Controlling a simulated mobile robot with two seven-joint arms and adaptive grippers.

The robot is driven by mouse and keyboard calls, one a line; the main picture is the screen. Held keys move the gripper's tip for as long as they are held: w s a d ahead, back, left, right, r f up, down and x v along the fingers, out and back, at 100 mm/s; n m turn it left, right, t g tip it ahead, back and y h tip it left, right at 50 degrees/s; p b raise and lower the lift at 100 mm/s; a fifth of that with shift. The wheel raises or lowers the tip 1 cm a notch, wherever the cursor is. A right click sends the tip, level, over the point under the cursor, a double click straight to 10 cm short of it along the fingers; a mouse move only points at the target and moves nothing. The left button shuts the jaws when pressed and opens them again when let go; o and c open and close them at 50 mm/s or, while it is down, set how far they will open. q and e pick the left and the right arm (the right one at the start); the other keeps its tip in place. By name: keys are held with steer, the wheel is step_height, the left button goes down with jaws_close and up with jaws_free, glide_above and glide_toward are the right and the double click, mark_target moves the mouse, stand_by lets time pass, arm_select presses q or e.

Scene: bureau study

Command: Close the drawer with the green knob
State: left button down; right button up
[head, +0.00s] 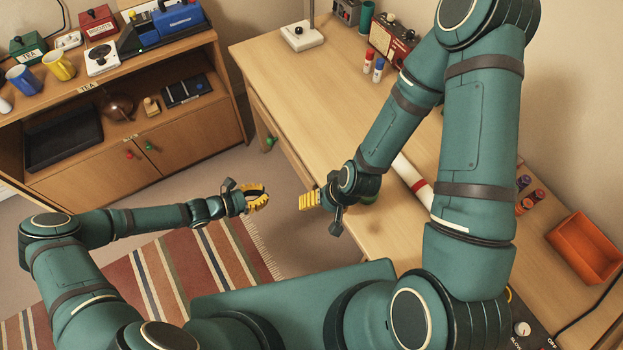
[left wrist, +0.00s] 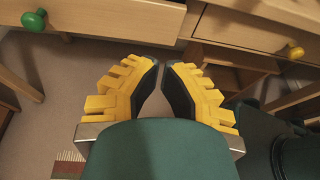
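The green knob (head: 270,141) is on a drawer front (head: 287,150) along the desk's left side. In the left wrist view the green knob (left wrist: 34,20) is at the top left, and its drawer front (left wrist: 110,18) appears to stand out past the neighbouring front. How far it is out is hard to tell. My left gripper (head: 258,199) is in front of the desk, apart from the knob. Its yellow fingers (left wrist: 162,65) have their tips nearly together, with nothing between them. My right gripper (head: 307,201) is near the desk edge; its finger gap is hidden.
A yellow knob (left wrist: 293,52) is on the neighbouring drawer. A low cabinet (head: 185,150) with red and green knobs stands at the left. A striped rug (head: 170,270) covers the floor. My right arm passes over the desk (head: 315,95), near a red-and-white cylinder (head: 412,178).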

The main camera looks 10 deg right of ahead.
arm_select(q)
glide_toward(305, 178)
steer(key=shift+t, duration=0.3)
steer(key=x, duration=0.7)
steer(key=shift+s+d+f, duration=0.1)
steer(key=shift+d+f, duration=0.2)
steer(key=shift+d, duration=0.05)
arm_select(e)
steer(key=shift+d+f, duration=0.15)
